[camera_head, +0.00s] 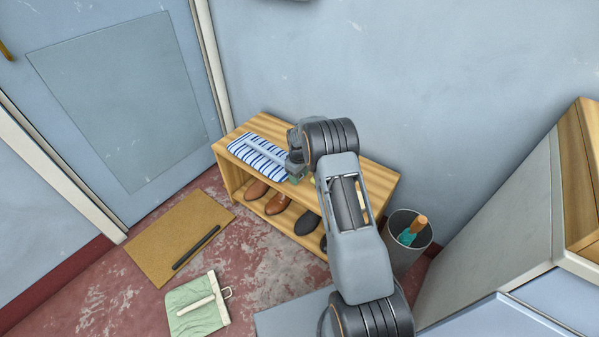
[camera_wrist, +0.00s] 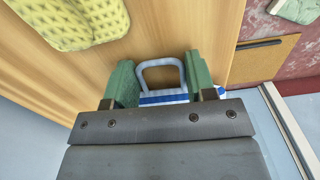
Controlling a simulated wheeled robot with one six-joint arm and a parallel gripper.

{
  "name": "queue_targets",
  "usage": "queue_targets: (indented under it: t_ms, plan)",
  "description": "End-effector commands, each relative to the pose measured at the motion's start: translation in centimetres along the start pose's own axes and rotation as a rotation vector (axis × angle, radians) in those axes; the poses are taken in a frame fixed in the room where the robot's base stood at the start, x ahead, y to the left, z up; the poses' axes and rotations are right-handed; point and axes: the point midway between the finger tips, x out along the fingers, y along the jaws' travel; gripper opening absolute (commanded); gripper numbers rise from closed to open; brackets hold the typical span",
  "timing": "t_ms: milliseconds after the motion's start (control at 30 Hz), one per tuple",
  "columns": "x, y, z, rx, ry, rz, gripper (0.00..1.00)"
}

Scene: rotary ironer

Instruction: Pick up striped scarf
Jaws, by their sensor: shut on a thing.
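The striped scarf (camera_head: 257,158), white with blue stripes, lies folded flat on the left part of the wooden bench top (camera_head: 262,121). A pale grey-blue bar runs along it. In the wrist view a pale loop handle (camera_wrist: 161,64) stands out at the scarf's end, with a strip of blue and white stripes (camera_wrist: 165,97) behind it. My gripper (camera_wrist: 160,80) has its green fingers on either side of the loop and is shut on the scarf's handle. In the head view my gripper (camera_head: 296,176) is at the scarf's right end, and my arm hides part of the bench.
A yellow dotted cloth (camera_wrist: 68,18) lies on the bench top. Shoes (camera_head: 277,203) stand on the shelf below. A grey bin (camera_head: 409,262) stands at the bench's right end. A brown mat (camera_head: 180,225) with a dark bar (camera_head: 197,247) and a green cloth (camera_head: 196,318) lie on the floor.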

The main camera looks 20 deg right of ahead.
Motion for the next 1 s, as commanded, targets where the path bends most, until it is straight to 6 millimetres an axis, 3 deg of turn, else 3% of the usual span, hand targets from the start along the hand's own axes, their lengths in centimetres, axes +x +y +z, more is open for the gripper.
queue_targets:
  t_ms: [500, 533, 800, 1000]
  plan:
    - [-0.02, 0.16, 0.49, 0.009, 0.001, 0.001, 0.24]
    - [-0.02, 0.16, 0.49, 0.009, 0.001, 0.001, 0.54]
    - [-0.01, 0.04, 0.4, 0.006, 0.001, 0.0, 0.79]
    - [0.0, -0.01, 0.37, 0.005, 0.0, 0.0, 0.81]
